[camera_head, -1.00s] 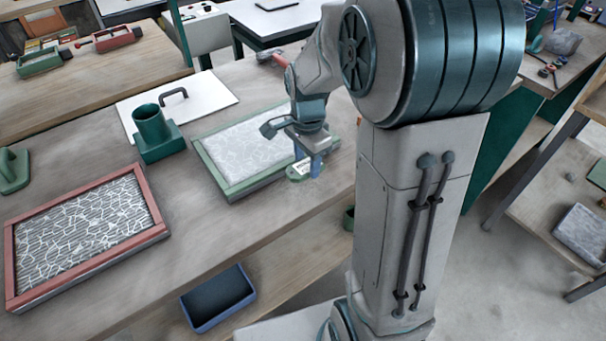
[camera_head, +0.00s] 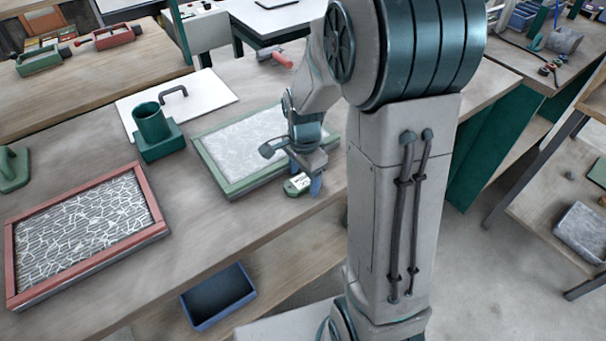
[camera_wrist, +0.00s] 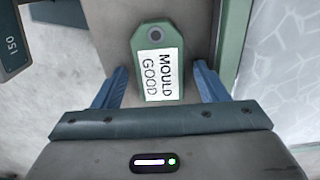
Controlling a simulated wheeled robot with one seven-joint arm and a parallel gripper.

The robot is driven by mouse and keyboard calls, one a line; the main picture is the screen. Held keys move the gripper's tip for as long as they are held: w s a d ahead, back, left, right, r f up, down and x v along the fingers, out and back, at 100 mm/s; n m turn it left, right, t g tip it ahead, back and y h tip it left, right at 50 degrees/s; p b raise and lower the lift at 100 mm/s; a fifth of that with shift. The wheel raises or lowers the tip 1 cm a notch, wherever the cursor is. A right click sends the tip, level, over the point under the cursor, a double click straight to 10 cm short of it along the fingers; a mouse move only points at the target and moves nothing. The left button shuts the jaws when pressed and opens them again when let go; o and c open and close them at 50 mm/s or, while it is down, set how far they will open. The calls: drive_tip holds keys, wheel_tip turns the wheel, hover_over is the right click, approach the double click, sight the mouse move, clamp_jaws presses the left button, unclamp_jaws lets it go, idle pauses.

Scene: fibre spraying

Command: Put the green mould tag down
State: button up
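The green mould tag (camera_wrist: 158,50) has a hole at one end and a white label reading "MOULD GOOD". In the wrist view it lies between the two blue fingers of my gripper (camera_wrist: 160,86), with a gap on each side. The fingers are apart and do not press on it. In the head view the tag (camera_head: 297,185) is by the front edge of the workbench (camera_head: 220,215), just beside my gripper (camera_head: 308,180). I cannot tell for sure that it rests flat on the bench top.
A green-framed mould (camera_head: 232,188) lies right behind the tag. A red-framed mould (camera_head: 85,230) and a green cup holder (camera_head: 157,137) are to the left. A blue bin (camera_head: 217,296) sits below the bench edge. The bench between the moulds is clear.

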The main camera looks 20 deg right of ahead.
sight(304, 179)
drive_tip(key=shift+r, duration=0.1)
wheel_tip(304, 179, up, 11)
drive_tip(key=s+a+r+n+t, duration=0.1)
drive_tip(key=s+r+n+t, duration=0.1)
drive_tip(key=s+n, duration=1.2)
drive_tip(key=shift+s+t, duration=0.2)
drive_tip(key=shift+t, duration=0.3)
drive_tip(key=shift+a+r, duration=0.1)
idle(0.7)
